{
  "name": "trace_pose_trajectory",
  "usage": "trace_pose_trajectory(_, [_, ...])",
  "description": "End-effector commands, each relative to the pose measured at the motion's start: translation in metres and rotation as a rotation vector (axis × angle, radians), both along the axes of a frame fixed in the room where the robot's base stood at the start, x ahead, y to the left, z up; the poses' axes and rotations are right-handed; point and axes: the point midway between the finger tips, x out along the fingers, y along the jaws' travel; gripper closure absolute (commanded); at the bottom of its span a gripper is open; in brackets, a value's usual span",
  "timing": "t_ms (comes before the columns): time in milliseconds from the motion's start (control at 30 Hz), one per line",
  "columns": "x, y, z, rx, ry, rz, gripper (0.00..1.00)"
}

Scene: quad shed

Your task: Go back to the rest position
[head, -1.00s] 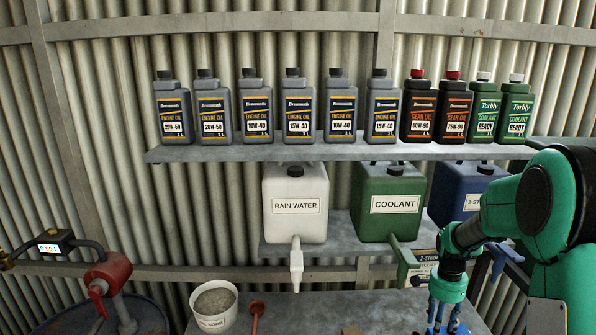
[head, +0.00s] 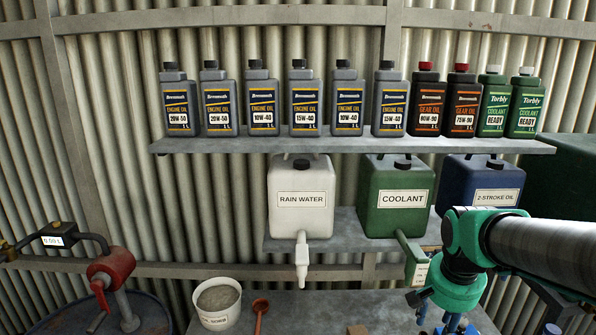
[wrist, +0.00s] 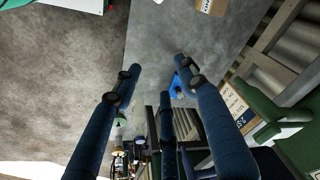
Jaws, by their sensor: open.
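My gripper (head: 455,325) is at the bottom right of the head view, hanging below my green and black arm, and its lower part is cut off by the frame edge. In the wrist view, my gripper (wrist: 158,75) shows dark blue fingers spread apart with nothing between them. Below the fingers, the edge of the grey bench (wrist: 150,35) and the floor show.
A shelf (head: 350,146) holds several oil and coolant bottles. Rain water (head: 300,215), coolant (head: 398,215) and 2-stroke oil (head: 485,180) tanks stand below it. A white bucket (head: 217,322) and red scoop (head: 260,306) are on the bench. A red pump (head: 110,268) stands left.

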Motion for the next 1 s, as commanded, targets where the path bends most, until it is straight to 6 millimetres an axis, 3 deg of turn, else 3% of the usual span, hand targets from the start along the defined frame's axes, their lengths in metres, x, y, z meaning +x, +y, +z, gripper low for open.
trace_pose_trajectory(333, [-0.067,0.047,0.026,-0.036,-0.103,0.220,0.58])
trace_pose_trajectory(700, [-0.136,0.083,0.031,-0.083,-0.207,0.443,0.58])
trace_pose_trajectory(1000, [-0.164,0.095,0.027,-0.106,-0.249,0.534,0.58])
